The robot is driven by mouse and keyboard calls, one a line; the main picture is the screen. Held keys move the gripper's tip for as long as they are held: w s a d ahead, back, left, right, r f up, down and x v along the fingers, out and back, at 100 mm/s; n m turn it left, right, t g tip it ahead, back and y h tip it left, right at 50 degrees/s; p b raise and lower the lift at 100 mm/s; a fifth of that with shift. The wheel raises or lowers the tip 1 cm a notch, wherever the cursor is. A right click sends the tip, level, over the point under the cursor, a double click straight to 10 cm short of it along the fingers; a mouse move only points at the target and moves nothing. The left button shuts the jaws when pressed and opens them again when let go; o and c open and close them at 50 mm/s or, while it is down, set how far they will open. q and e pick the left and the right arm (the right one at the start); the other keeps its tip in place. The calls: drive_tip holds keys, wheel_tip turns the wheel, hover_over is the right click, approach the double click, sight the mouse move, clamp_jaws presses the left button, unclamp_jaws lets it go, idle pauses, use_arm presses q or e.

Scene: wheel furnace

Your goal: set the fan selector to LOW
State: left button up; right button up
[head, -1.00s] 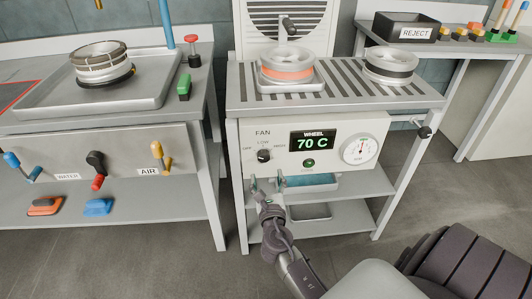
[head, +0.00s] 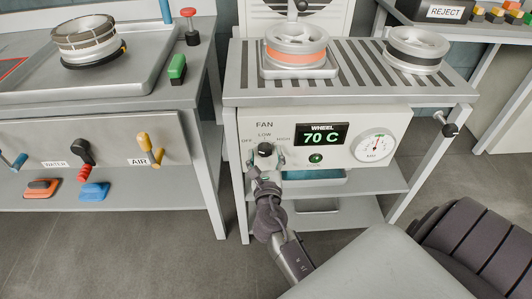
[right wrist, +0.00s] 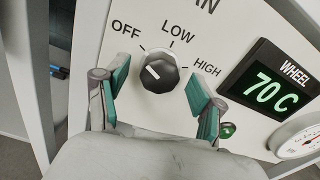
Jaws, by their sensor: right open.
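The fan selector (head: 265,149) is a black round knob on the white front panel, with OFF, LOW and HIGH labels around it. In the right wrist view the knob (right wrist: 160,71) carries a white mark on its left side, pointing to the upper left, roughly toward OFF and away from LOW. My right gripper (head: 265,161) is open in front of the panel. In the right wrist view its green-padded fingers (right wrist: 157,77) stand on either side of the knob, with a visible gap on both sides. My left gripper is not in view.
Right of the knob are a display (head: 321,136) reading 70 C, a green button (head: 316,158) and a dial gauge (head: 375,147). Wheels stand on the slatted top (head: 350,85) above. A bench with levers (head: 150,149) is at the left.

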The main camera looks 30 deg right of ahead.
drive_tip(key=c, duration=1.1)
